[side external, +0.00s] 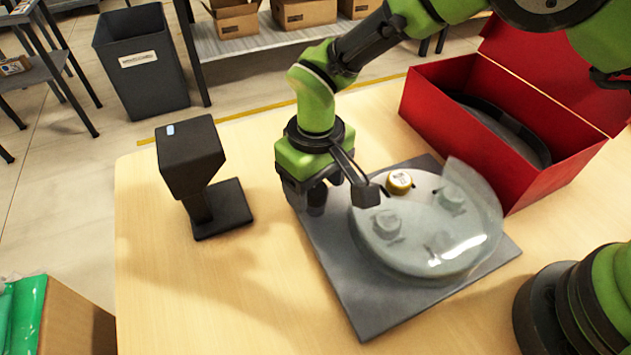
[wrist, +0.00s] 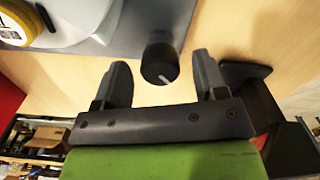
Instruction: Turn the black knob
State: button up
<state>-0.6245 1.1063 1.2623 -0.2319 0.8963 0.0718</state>
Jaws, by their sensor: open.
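The black knob (wrist: 160,58) shows in the wrist view at the edge of a grey base plate (wrist: 95,45). It is a short round cylinder with a small white line on its face. My gripper (wrist: 161,66) is open, one finger on each side of the knob, with a visible gap on both sides. In the side external view my gripper (side external: 313,200) points down over the left corner of the base plate (side external: 345,290). There the knob is hard to tell apart from the dark fingers.
A clear-covered round turntable (side external: 365,235) sits on the plate, with a yellow-and-white round piece (side external: 399,181) near its back rim. A black scanner stand (side external: 205,175) stands left. An open red box (side external: 480,120) stands behind right. The table front left (side external: 220,290) is clear.

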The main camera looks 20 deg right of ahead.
aim_at(317, 187)
notch_tip(317, 187, up, 10)
jog(key=shift+f, duration=0.2)
dwell(0.4)
jog(key=s+d+r+m+t+y, duration=0.1)
jog(key=s+d+r+m+t, duration=0.1)
jog(key=d+r, duration=0.45)
jog(key=s+d+r+m+t+y, duration=0.1)
jog(key=s+d+r+m, duration=0.15)
jog(key=d+r, duration=0.45)
jog(key=s+d+r+m+t, duration=0.1)
jog(key=s+d+t, duration=0.1)
jog(key=s, duration=0.5)
jog(key=s+d+r+m+t, duration=0.2)
jog(key=s+d, duration=0.3)
jog(key=s, duration=0.1)
jog(key=shift+s+d, duration=0.15)
jog(key=shift+s, duration=0.2)
